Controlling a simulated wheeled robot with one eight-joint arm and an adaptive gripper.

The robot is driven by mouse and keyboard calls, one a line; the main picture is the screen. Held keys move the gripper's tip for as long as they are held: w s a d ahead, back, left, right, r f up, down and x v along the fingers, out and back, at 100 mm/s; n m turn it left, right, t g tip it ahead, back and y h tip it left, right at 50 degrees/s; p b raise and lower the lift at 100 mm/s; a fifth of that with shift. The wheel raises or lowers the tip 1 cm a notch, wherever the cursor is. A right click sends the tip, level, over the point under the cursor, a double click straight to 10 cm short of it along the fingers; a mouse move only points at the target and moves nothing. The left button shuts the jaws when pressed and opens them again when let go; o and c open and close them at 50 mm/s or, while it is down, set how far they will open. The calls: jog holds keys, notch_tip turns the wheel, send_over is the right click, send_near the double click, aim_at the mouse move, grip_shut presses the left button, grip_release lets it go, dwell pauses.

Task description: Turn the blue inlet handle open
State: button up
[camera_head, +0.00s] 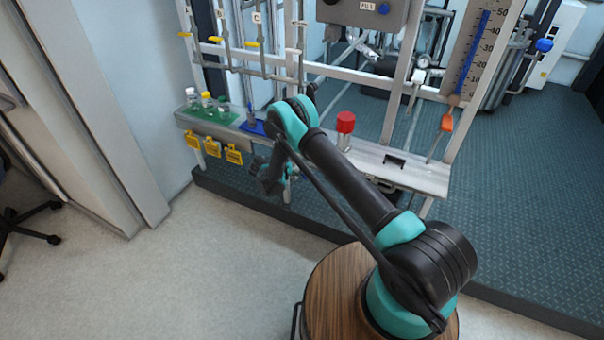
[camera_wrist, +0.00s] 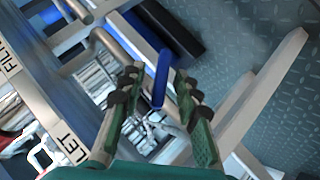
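The blue inlet handle (camera_wrist: 160,82) is a narrow blue bar in the middle of the wrist view. My gripper (camera_wrist: 159,73) is open, with one dark-padded green finger on each side of the handle. A gap shows between the handle and each finger, so I see no grip on it. How deep the handle lies between the fingers is hard to tell. In the head view my arm hides this spot, and I cannot make out the handle.
A metal frame with a shelf (camera_head: 420,176) stands ahead. The shelf carries a red cap (camera_head: 346,122), small bottles (camera_head: 206,99) and a blue tray (camera_head: 256,128). Yellow tags (camera_head: 212,146) hang from its front. Yellow-handled valves (camera_head: 216,39) are above. Open floor (camera_head: 140,270) lies at the left.

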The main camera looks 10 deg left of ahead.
jog(key=v, duration=1.2)
jog(key=shift+c, duration=0.5)
